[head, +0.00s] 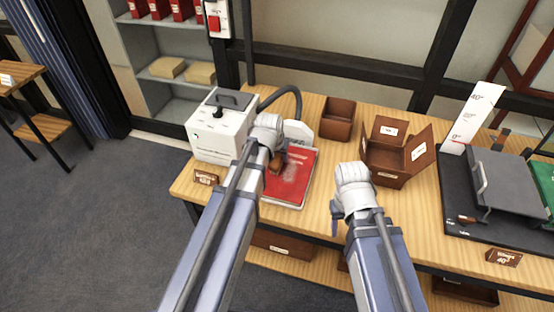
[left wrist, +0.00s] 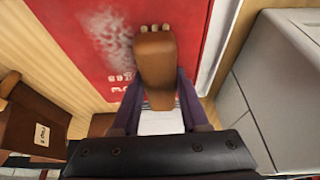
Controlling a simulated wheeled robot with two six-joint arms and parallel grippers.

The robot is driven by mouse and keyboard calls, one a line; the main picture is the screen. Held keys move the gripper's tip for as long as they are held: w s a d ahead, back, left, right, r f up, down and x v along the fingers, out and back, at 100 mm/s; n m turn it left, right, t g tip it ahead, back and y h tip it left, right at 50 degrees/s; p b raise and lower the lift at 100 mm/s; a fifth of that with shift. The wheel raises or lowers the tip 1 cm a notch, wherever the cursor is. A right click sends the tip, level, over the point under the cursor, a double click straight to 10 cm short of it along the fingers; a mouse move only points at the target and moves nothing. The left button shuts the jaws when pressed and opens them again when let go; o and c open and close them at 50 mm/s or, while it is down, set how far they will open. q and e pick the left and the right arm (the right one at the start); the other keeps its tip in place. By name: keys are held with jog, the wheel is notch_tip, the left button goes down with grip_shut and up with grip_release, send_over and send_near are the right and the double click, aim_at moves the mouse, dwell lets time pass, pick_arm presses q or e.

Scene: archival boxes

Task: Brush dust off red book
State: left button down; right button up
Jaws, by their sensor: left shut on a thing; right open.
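The red book (head: 291,176) lies flat on the wooden table, on a pale sheet or tray whose edge shows around it. A patch of grey-white dust shows on its cover in the left wrist view (left wrist: 108,45). My left gripper (head: 270,163) is over the book's left part, shut on a brown wooden brush (left wrist: 156,60). The brush head with pale bristle tufts is over the red cover beside the dust; I cannot tell whether it touches. My right gripper (head: 338,222) is open and empty, near the table's front edge, right of the book.
A white machine (head: 219,128) with a black hose stands left of the book. A small brown box (head: 338,118) and an open brown box (head: 384,178) are to the right. A dark board with a grey press (head: 507,184) is at the far right. A small label block (head: 206,177) stands at the front left.

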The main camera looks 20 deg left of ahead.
aim_at(278, 165)
pick_arm(q)
jog(key=shift+w, duration=0.25)
jog(key=shift+w, duration=1.8)
jog(key=shift+s+d, duration=0.15)
jog(key=shift+d, duration=0.6)
jog(key=shift+s+f, duration=0.1)
jog(key=shift+s, duration=0.05)
jog(key=shift+s, duration=0.2)
jog(key=shift+s+a, duration=0.1)
jog(key=shift+s, duration=1.45)
jog(key=shift+s, duration=0.1)
jog(key=shift+s, duration=1.85)
